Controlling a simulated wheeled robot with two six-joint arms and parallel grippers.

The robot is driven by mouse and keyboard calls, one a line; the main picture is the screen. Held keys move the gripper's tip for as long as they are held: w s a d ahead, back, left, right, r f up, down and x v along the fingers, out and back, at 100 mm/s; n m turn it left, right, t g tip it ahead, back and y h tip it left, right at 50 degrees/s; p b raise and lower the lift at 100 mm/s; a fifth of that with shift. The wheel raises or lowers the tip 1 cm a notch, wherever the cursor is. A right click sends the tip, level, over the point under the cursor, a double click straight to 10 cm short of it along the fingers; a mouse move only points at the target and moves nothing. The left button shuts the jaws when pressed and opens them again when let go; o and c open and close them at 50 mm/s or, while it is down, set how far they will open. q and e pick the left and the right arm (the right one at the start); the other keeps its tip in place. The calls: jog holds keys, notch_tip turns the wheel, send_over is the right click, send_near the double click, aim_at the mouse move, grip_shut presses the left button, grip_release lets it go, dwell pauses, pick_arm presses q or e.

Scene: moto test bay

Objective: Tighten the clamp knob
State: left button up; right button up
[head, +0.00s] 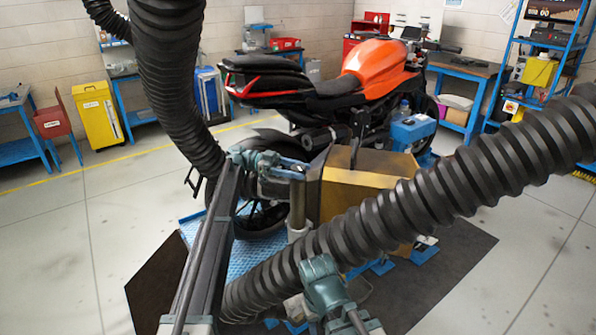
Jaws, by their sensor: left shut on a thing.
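My left arm reaches up from the bottom and bends at a teal joint toward the motorcycle's rear. My left gripper (299,232) points down at the left side of a gold-brown box, by the rear wheel. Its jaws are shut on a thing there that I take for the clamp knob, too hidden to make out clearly. The clamp is not clear either. The orange and black motorcycle (375,64) stands upright behind. My right arm's teal joints show at the bottom middle, but I cannot see its gripper.
The gold-brown box (368,190) stands close to my left gripper. A blue case (413,130) is right of it. Thick black ribbed hoses (178,85) cross the view and hide much. A dark mat (455,265) lies below. The grey floor is free to both sides.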

dwell(0.4)
pick_arm(q)
jog(key=o, duration=1.4)
jog(key=shift+c, duration=0.2)
jog(key=shift+w, duration=0.1)
